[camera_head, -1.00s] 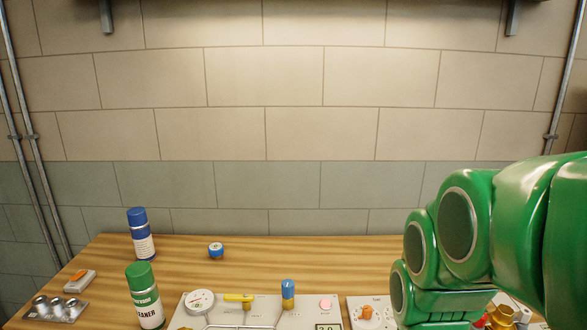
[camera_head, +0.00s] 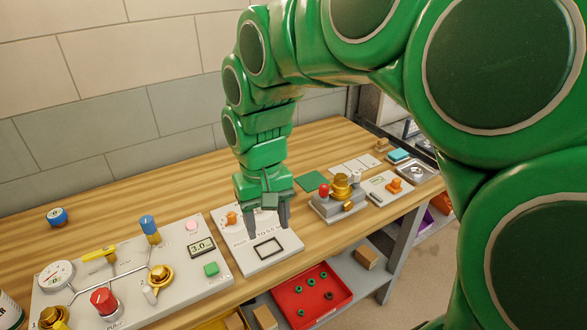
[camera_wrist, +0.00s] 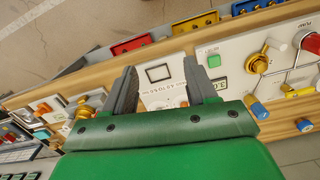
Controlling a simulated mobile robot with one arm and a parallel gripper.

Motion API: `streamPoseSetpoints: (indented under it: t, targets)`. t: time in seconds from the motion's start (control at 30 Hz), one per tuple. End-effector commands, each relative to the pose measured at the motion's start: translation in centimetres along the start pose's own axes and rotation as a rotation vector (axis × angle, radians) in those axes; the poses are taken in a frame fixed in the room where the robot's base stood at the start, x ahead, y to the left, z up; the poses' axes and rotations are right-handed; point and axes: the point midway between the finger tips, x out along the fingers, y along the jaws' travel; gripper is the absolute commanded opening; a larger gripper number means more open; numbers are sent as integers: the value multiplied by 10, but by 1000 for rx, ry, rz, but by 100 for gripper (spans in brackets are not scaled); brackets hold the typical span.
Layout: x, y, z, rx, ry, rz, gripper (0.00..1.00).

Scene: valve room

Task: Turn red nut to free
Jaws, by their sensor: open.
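A small red part (camera_head: 324,190) stands upright on a grey block (camera_head: 343,208) next to a brass fitting (camera_head: 342,186), right of my gripper. It looks like the red nut, but its shape is too small to make out. My gripper (camera_head: 267,232) points down over a white panel (camera_head: 262,262) with a black square outline. Its fingers are apart with nothing between them, and it touches no red part. In the wrist view my gripper (camera_wrist: 159,66) spans that panel, and a brass fitting (camera_wrist: 85,112) lies to its left.
Left of my gripper is a valve panel (camera_head: 70,290) with a gauge, a yellow lever, a blue handle and a red knob (camera_head: 103,301). Another panel (camera_head: 388,186) with an orange knob stands farther right. A red bin (camera_head: 345,289) with green rings sits below the tabletop.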

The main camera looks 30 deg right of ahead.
Motion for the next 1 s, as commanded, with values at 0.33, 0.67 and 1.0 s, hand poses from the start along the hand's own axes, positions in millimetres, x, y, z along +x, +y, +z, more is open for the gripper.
streamPoseSetpoints:
  t: [0.33,0.67,1.0]
  targets:
    - [-3,60,-96,192,43,-26,57]
    - [17,152,-167,442,67,-34,57]
    - [43,227,-194,629,69,-20,57]
